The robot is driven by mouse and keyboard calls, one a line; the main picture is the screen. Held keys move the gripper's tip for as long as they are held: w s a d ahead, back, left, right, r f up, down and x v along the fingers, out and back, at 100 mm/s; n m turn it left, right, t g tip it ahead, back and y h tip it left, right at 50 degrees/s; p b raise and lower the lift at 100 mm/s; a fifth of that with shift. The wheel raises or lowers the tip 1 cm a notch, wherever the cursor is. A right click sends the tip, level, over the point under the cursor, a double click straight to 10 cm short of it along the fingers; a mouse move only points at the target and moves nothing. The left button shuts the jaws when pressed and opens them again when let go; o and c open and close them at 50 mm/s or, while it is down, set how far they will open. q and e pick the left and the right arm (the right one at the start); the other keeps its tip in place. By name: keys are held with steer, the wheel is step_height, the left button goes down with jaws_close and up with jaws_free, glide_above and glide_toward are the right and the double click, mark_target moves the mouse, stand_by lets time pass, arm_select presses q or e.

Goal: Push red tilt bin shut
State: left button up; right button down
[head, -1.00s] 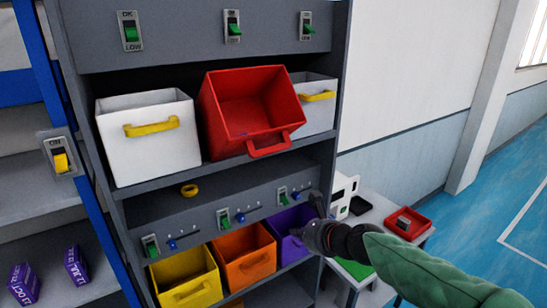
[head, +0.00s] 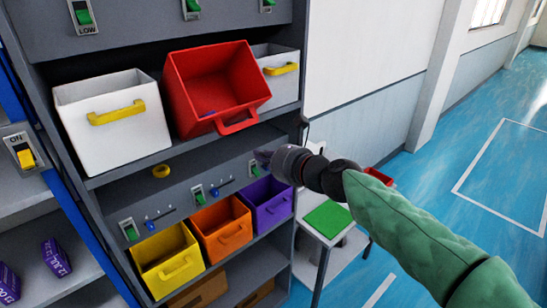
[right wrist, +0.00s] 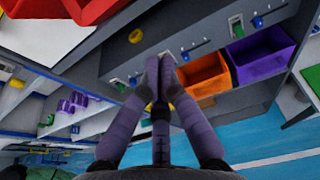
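The red tilt bin (head: 215,84) sits on the upper shelf between two white bins. It is tipped forward, with its open top facing out and its red handle (head: 238,122) low at the front. A red bin edge also shows at the top left of the right wrist view (right wrist: 90,8). My right gripper (head: 262,157) is below and right of the red bin, in front of the switch panel, apart from the bin. In the right wrist view its fingertips are together (right wrist: 160,62), with nothing seen between them. My left gripper is not in view.
White bins with yellow handles (head: 112,125) flank the red one. Yellow (head: 165,262), orange (head: 222,230) and purple (head: 267,204) bins stand below the switch panel (head: 180,190). A small table with a green mat (head: 328,219) stands at the right. Open blue floor lies beyond.

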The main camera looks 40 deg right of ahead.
steer(key=w+r+p, duration=0.1)
steer(key=w, duration=0.2)
steer(key=w+r+p, duration=0.1)
steer(key=w, duration=0.1)
steer(key=shift+a+r+p, duration=0.25)
steer(key=shift+r+p, duration=0.05)
steer(key=shift+p, duration=0.05)
steer(key=shift+w, duration=0.1)
steer(key=shift+d, duration=0.15)
